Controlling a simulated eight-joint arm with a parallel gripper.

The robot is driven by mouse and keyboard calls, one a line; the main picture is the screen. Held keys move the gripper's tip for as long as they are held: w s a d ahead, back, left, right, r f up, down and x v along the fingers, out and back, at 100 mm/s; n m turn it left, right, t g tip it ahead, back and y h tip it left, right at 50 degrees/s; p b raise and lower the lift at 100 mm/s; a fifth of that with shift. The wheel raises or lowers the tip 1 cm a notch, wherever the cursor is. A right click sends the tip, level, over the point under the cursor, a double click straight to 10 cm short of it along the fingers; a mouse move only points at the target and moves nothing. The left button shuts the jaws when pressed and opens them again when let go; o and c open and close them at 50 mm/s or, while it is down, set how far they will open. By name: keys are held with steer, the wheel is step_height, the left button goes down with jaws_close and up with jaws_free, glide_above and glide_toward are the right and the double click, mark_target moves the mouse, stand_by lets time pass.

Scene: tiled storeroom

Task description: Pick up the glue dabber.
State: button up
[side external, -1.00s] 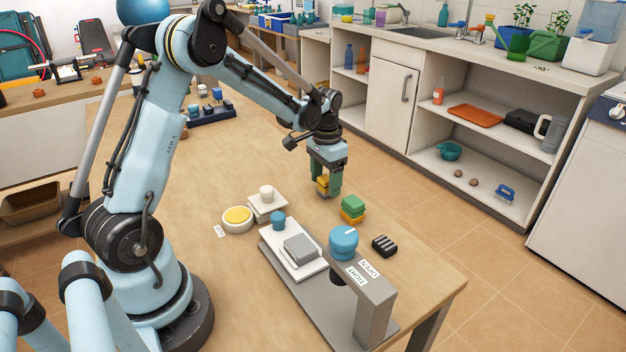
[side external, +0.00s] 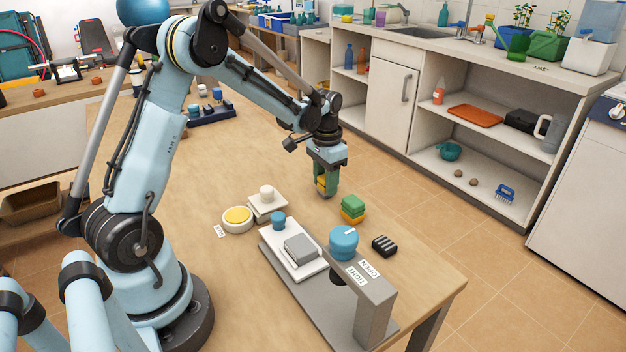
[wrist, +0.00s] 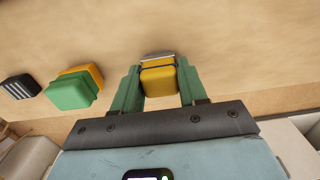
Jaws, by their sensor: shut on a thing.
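My gripper (side external: 326,190) is low over the far side of the wooden table in the side external view. Its two green fingers are shut on a yellow block-shaped thing, which shows clearly in the wrist view (wrist: 159,82) with a dark band and a pale grey edge. I cannot tell for certain that this is the glue dabber. Its lower end is small in the side view, so I cannot tell whether it touches the table. A green-and-yellow block (side external: 352,208) stands apart, to the right of my gripper; it also shows in the wrist view (wrist: 72,90).
A black ridged block (side external: 384,245) and a blue knob (side external: 343,241) on a grey stand (side external: 373,318) are nearer the front right. A yellow-topped round button (side external: 237,219) and a white plate with a cream knob (side external: 266,193) lie left.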

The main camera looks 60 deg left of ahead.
step_height(320, 180, up, 4)
steer(key=shift+d+r, duration=0.1)
steer(key=shift+r, duration=0.05)
steer(key=s+d+r, duration=0.2)
steer(key=d+r, duration=0.4)
steer(key=d, duration=0.5)
steer(key=shift+s+r, duration=0.2)
steer(key=shift+r, duration=0.05)
steer(key=shift+d, duration=0.1)
steer(key=o, duration=0.4)
steer(key=shift+c, duration=1.4)
